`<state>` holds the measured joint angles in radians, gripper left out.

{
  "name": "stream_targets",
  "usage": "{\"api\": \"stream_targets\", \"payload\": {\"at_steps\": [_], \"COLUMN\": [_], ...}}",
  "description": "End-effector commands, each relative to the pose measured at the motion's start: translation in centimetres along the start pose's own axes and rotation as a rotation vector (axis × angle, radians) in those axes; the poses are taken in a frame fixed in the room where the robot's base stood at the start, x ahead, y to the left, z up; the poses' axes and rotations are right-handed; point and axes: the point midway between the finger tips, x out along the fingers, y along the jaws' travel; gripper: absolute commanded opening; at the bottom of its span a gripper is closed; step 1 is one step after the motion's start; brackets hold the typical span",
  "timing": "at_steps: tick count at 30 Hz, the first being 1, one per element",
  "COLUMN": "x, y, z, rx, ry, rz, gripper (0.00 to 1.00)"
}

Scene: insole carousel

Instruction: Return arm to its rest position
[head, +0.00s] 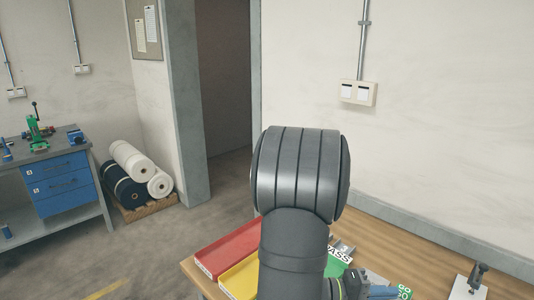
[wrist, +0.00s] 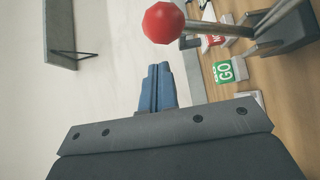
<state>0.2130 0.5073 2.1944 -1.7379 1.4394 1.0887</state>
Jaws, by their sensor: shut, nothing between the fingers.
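My gripper (wrist: 158,84) shows in the wrist view as two blue fingers pressed together, with nothing between them. The fingers point up in that picture, toward the pale wall, and touch nothing that I can see. In the head view my dark grey arm stands upright in the middle foreground, over the wooden bench (head: 420,252). It hides part of the bench behind it.
A red tray (head: 228,248) and a yellow tray (head: 240,279) lie left of my arm. A lever's red knob (wrist: 164,22) and a green GO block (wrist: 230,70) are close in the wrist view. A small clamp (head: 477,279) stands at right.

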Motion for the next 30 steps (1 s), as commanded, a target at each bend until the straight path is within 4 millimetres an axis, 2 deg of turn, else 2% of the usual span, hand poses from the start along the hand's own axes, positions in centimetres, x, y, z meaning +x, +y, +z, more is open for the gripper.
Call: {"api": "stream_targets", "payload": {"at_steps": [12,30], "x": [1.9,3.9], "y": [0.1,-0.7], "z": [-1.9,-3.9], "rx": [-0.171,-0.378], "ry": [0.0,0.001], "rz": [-0.173,-0.376], "gripper": [0.0,0.0]}}
